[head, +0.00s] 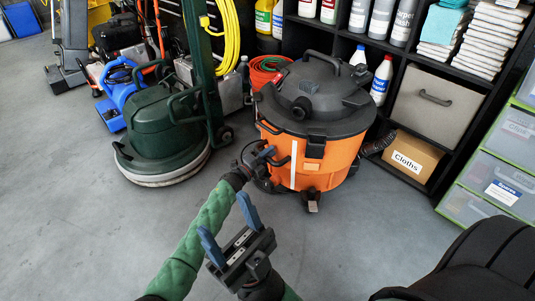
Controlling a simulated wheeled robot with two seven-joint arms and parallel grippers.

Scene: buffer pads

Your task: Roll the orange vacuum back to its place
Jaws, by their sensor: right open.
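The orange vacuum (328,164) with its dark grey lid stands upright on the floor in front of the black shelf. A caster shows at its front. My left gripper (268,156) is at the vacuum's left side, against or very close to the black side handle.
A green floor machine (160,130) stands close left of the vacuum. The black shelf (440,62) holds bottles, towels and a Cloths box (412,157). Clear drawers (500,180) stand at right, a black chair (480,262) at lower right. The grey floor (70,210) at left is free.

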